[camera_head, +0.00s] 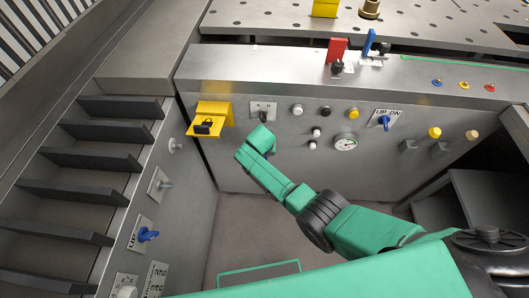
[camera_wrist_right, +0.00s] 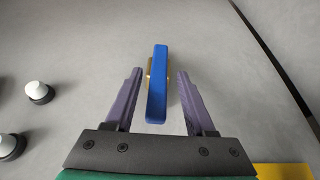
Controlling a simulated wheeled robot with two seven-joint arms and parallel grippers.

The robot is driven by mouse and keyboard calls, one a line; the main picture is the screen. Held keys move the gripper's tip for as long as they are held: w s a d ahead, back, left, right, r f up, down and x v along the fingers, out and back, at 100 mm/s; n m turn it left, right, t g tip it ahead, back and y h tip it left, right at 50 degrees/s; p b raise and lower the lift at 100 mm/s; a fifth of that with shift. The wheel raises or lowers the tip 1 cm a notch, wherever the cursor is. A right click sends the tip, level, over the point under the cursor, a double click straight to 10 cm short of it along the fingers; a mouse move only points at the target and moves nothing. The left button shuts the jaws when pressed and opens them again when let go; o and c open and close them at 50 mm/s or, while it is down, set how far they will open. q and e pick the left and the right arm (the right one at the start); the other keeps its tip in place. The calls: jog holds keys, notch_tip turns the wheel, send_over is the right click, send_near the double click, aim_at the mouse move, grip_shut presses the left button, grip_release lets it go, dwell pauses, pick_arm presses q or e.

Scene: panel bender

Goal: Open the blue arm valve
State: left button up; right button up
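The blue valve handle (camera_wrist_right: 157,95) shows in the right wrist view as a long narrow bar, upright in the picture, with a bit of brass behind it at the grey panel. My right gripper (camera_wrist_right: 159,72) is open, with one dark finger on each side of the handle and a visible gap on both sides. In the head view my green right arm reaches in from the lower right to the front panel; its fingers and this handle are hidden there behind the wrist. My left gripper is not in view.
A yellow bracket (camera_head: 210,117) juts from the panel close to my right wrist. White buttons (camera_head: 297,110) and a gauge (camera_head: 345,143) sit to its right. Slatted side panels (camera_head: 80,190) bound the left.

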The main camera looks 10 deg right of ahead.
jog(key=shift+r, duration=0.1)
jog(key=p+v, duration=0.2)
jog(key=v, duration=0.5)
jog(key=shift+r+p, duration=0.15)
jog(key=shift+p, duration=0.15)
jog(key=shift+s, duration=0.15)
